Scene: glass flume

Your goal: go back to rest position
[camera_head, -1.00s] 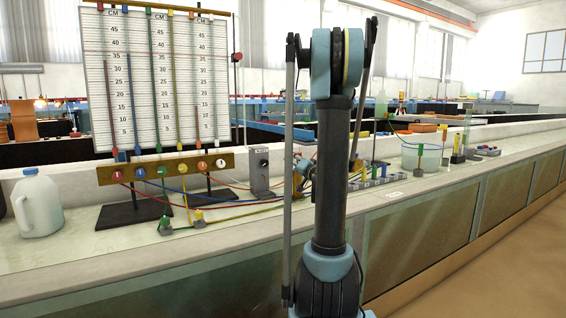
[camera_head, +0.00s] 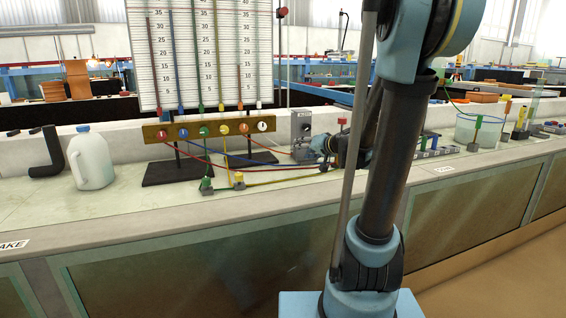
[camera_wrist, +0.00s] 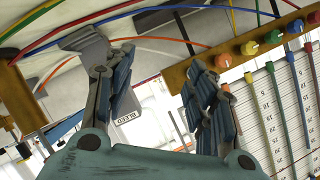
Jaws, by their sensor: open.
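My gripper shows large in the wrist view (camera_wrist: 165,85), its two jointed dark fingers apart, with nothing seen between them. In the wrist view part of that box, with a label reading BLEED (camera_wrist: 129,120), shows beside the left finger. The right finger overlaps the wooden rail (camera_wrist: 195,72) with coloured knobs. I cannot tell whether either finger touches anything.
A manometer board (camera_head: 205,50) with coloured tubes stands behind the rail. Coloured hoses (camera_head: 245,163) run along the bench near my gripper. A white jug (camera_head: 91,160) and a black bent piece (camera_head: 50,150) stand left. A clear beaker (camera_head: 478,131) stands right. Bare bench lies at front left.

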